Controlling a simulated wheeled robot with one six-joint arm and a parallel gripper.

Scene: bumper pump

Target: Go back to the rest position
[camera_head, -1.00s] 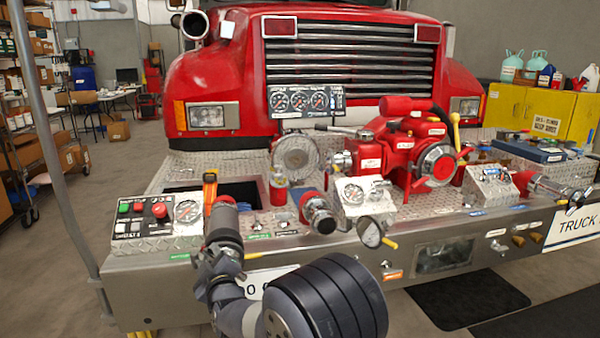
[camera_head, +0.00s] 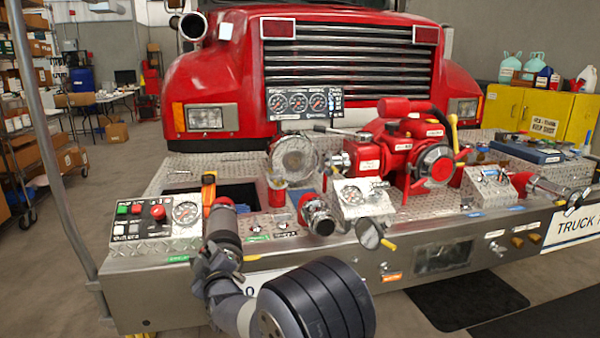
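My arm reaches up from the bottom of the head view, with a large dark round joint (camera_head: 318,298) nearest the camera. Its dark end section (camera_head: 224,231) points away toward the truck's bumper, just right of the switch panel. A red tip or cap (camera_head: 223,202) shows at its far end; I cannot tell whether it belongs to the arm or to the bumper. No gripper fingers can be made out, and nothing held is visible.
The steel bumper deck (camera_head: 400,205) of the red truck (camera_head: 350,60) carries a switch panel (camera_head: 157,218), a red pump (camera_head: 405,150), gauges and valves. A grey pole (camera_head: 55,150) stands at left. Open floor (camera_head: 60,265) lies left of the bumper.

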